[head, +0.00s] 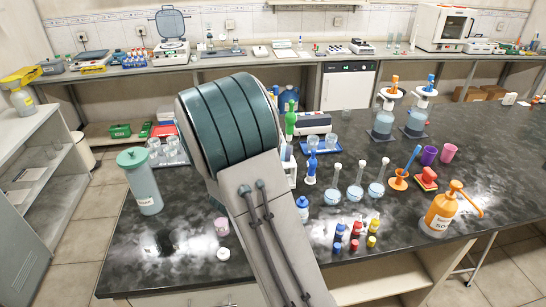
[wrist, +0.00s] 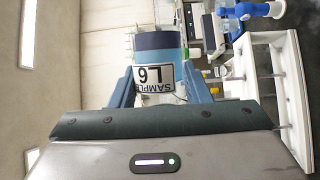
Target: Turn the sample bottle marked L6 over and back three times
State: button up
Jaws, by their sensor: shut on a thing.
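The sample bottle marked L6 (wrist: 156,42) shows in the wrist view, with a blue band and a white label that reads upside down in the picture. My gripper (wrist: 159,76) has one finger on each side of it and is shut on it. The room appears turned sideways in this view, with the bottle's axis running up and down the picture, so the bottle looks tipped onto its side. The bottle's lower end is partly hidden by my gripper. In the head view my arm hides both bottle and gripper.
On the dark bench (head: 185,270), a green-capped grey bottle (head: 144,185) stands left of my arm, near a pink-topped jar (head: 221,227). Right of my arm are flasks (head: 355,192), small coloured bottles (head: 355,241) and an orange pump bottle (head: 440,214). The bench's front left is fairly clear.

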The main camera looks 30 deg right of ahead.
jog(key=m+b, duration=0.1)
jog(key=m+y+b, duration=0.1)
jog(key=m+b, duration=0.1)
jog(key=shift+f, duration=0.25)
jog(key=m+y+b, duration=0.1)
jog(key=m+b, duration=0.1)
jog(key=b, duration=0.3)
jog(key=shift+m+g+y, duration=0.3)
jog(key=shift+m+y, duration=0.1)
jog(key=shift+r+m, duration=0.3)
jog(key=shift+r, duration=0.1)
jog(key=shift+m+y+p, duration=0.35)
jog(key=shift+m+y, duration=0.05)
jog(key=shift+m, duration=0.2)
jog(key=m+y, duration=0.1)
jog(key=m+t+y+b, duration=0.1)
jog(key=m, duration=0.1)
jog(key=shift+f+m, duration=0.2)
jog(key=shift+m, duration=0.1)
jog(key=shift+m+t+y+b, duration=0.5)
jog(key=shift+m+y+b, duration=0.3)
jog(key=shift+m+b, duration=0.15)
jog(key=shift+r, duration=0.15)
jog(key=shift+a+r+p, duration=0.1)
jog(key=shift+r+p, duration=0.05)
jog(key=shift+p, duration=0.45)
jog(key=shift+s+p, duration=0.15)
jog(key=shift+p, duration=1.05)
